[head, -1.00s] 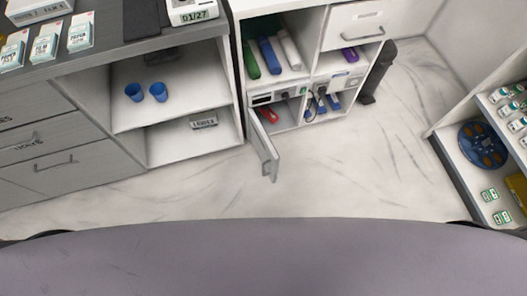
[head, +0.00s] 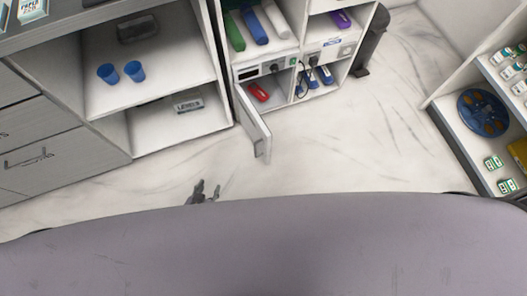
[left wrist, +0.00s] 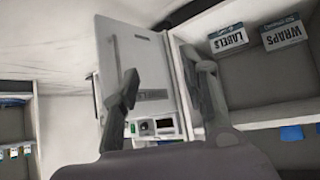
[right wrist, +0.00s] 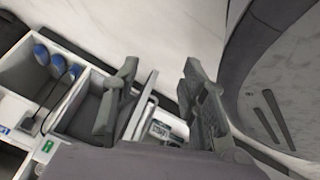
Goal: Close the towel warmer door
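The towel warmer (head: 262,70) sits in the low white cabinet, its control strip along the top. Its door (head: 252,125) stands open, swung out toward me from the left side. A red item (head: 258,92) lies inside. My left gripper (head: 205,190) is open and empty, low, to the left of and nearer me than the door. In the left wrist view the pale door panel (left wrist: 150,65) shows beyond and between the open fingers (left wrist: 168,72); contact cannot be told. My right gripper (right wrist: 160,68) is open and empty; a door-like panel (right wrist: 145,103) shows beyond its fingers.
Shelves with blue cups (head: 134,71) and a labels box (head: 188,102) stand left of the warmer. A dark bin (head: 371,42) stands to its right. A shelf unit (head: 455,140) holds a blue reel at far right. The floor (head: 345,150) between is clear.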

